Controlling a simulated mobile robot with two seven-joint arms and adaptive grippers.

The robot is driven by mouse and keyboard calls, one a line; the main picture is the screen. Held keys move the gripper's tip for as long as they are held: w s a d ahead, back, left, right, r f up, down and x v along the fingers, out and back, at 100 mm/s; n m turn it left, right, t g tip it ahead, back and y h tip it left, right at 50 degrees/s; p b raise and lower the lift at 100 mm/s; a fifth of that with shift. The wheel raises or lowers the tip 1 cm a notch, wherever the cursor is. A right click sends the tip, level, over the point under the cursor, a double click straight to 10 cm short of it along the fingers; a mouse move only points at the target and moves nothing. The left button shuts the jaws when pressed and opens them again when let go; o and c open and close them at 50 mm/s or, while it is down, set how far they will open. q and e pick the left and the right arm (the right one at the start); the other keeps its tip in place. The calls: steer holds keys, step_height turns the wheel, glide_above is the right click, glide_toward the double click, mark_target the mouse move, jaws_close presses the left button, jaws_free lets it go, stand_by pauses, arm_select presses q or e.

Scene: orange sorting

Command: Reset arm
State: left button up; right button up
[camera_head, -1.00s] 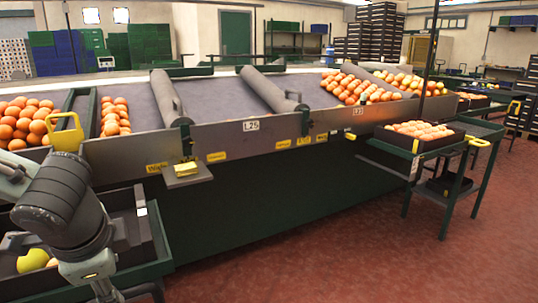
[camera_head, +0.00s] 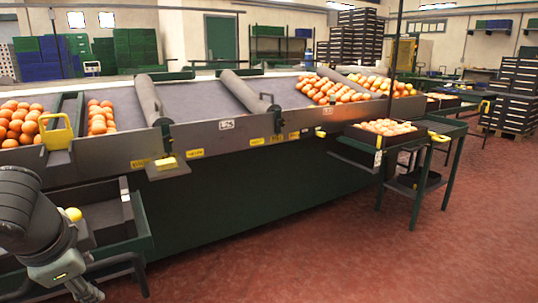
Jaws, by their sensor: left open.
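My left arm comes in from the left edge, with its dark forearm and grey wrist pointing down. My left gripper (camera_head: 85,291) shows only in part at the bottom edge; its fingertips are cut off by the frame. I see nothing held in it. It is in front of and below a black crate (camera_head: 109,216) on a green stand. One yellow-orange fruit (camera_head: 74,214) shows in this crate, partly beside my arm. My right gripper is out of view.
A long grey sorting table (camera_head: 205,102) spans the view, with oranges at its left and right ends. A yellow handle (camera_head: 56,131) and a small ledge (camera_head: 168,169) stand out from its front. A crate of oranges (camera_head: 384,131) sits on a side stand. The red floor at right is open.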

arm_select(q)
steer(key=a+f+n+t+p, duration=0.15)
steer(key=a+f+n, duration=0.25)
steer(key=a+f, duration=0.45)
steer(key=s+a+f+n+g+p, duration=0.1)
steer(key=s+a+f+n+p, duration=0.2)
steer(key=f, duration=0.5)
steer(key=s+d+f+n+g, duration=0.1)
steer(key=s+d+f, duration=0.4)
steer(key=d+f, duration=0.2)
steer(key=s+d+f+g, duration=0.2)
steer(key=s+d+f, duration=0.4)
steer(key=d+f, duration=0.2)
steer(key=shift+d+f+n+h+p, duration=0.2)
steer(key=shift+f+n+h+p, duration=0.2)
steer(key=shift+f, duration=0.35)
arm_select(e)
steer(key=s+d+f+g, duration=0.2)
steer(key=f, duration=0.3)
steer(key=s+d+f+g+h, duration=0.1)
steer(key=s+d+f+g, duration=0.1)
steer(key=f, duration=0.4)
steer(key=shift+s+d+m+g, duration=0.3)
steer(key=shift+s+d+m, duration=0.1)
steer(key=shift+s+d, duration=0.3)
arm_select(q)
steer(key=shift+s, duration=0.15)
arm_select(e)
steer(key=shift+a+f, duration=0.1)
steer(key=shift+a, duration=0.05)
